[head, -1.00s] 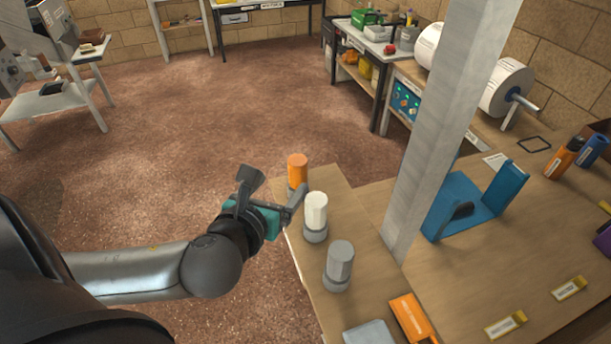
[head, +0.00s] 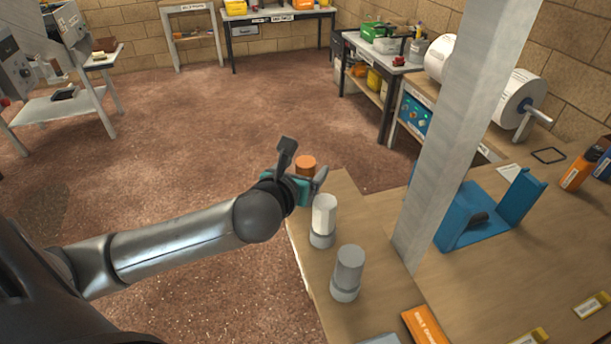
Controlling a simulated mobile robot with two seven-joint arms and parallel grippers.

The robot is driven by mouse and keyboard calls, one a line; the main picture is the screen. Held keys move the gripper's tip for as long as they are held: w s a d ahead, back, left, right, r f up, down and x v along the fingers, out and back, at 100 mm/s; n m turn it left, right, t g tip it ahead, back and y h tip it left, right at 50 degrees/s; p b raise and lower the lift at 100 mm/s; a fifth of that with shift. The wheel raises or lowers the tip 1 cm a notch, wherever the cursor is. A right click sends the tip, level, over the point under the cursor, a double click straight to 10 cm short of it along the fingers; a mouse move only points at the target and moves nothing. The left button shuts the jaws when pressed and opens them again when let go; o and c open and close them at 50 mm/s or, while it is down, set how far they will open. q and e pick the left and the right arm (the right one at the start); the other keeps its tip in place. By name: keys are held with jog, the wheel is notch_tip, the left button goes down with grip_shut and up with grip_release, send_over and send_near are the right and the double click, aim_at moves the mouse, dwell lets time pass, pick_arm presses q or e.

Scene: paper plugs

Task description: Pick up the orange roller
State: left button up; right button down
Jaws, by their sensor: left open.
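The orange roller (head: 306,164) stands upright at the far end of the narrow wooden bench (head: 381,272). Only its upper part shows; my left gripper hides the lower part. My left gripper (head: 303,163) is open, its fingers spread to the left and right of the orange roller as seen in the head view. I cannot tell whether either finger touches it. A white roller (head: 324,215) and a grey roller (head: 348,268) stand in line nearer to me, each on a grey base. My right gripper is not in view.
A grey post (head: 458,140) rises right of the rollers. An orange box (head: 424,325) lies near the front. The floor left of the bench is clear.

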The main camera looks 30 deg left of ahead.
pick_arm(q)
jog(key=shift+b+x, duration=0.35)
jog(key=shift+x, duration=1.75)
jog(key=shift+r, duration=0.1)
grip_shut()
